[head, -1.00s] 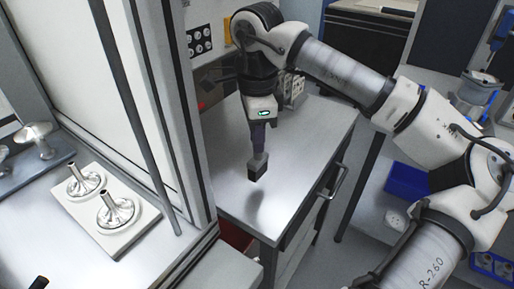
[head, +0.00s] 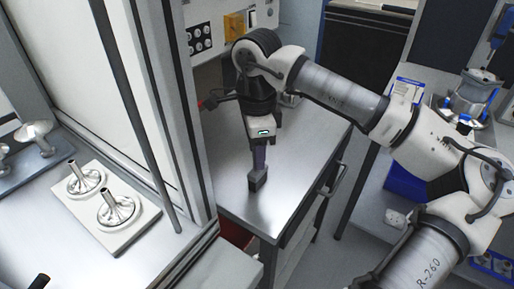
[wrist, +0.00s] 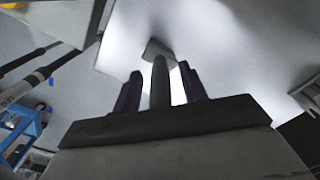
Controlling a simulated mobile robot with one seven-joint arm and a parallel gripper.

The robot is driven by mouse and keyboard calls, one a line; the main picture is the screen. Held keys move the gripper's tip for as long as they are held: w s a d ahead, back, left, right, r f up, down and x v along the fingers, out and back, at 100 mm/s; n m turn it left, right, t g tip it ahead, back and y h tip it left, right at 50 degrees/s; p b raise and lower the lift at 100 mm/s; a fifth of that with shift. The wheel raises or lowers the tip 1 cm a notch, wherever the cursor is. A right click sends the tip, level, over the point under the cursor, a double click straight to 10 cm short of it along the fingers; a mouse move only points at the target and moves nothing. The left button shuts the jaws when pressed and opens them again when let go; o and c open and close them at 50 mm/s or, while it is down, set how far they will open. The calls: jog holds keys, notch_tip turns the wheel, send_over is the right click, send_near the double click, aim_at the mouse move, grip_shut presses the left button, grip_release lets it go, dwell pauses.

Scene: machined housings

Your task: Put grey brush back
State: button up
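The grey brush (head: 258,180) stands upright on the bare metal top of the workbench, its dark block end down. In the wrist view, its grey handle (wrist: 159,82) rises between the two dark fingers of my gripper (wrist: 159,90), with a visible gap on each side. My gripper (head: 259,158) points down over the brush and is open around the handle. The fingers hide part of the handle in the head view.
The workbench (head: 290,180) has free top around the brush. A machine enclosure post (head: 188,120) rises close on the left. A pale plate (head: 118,235) with two metal flanged parts lies left of it. A blue bin (head: 405,185) is at right.

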jog(key=shift+r, duration=0.1)
notch_tip(320, 180, up, 12)
jog(key=shift+r+b, duration=0.1)
jog(key=shift+b, duration=0.3)
jog(key=shift+s+d, duration=0.1)
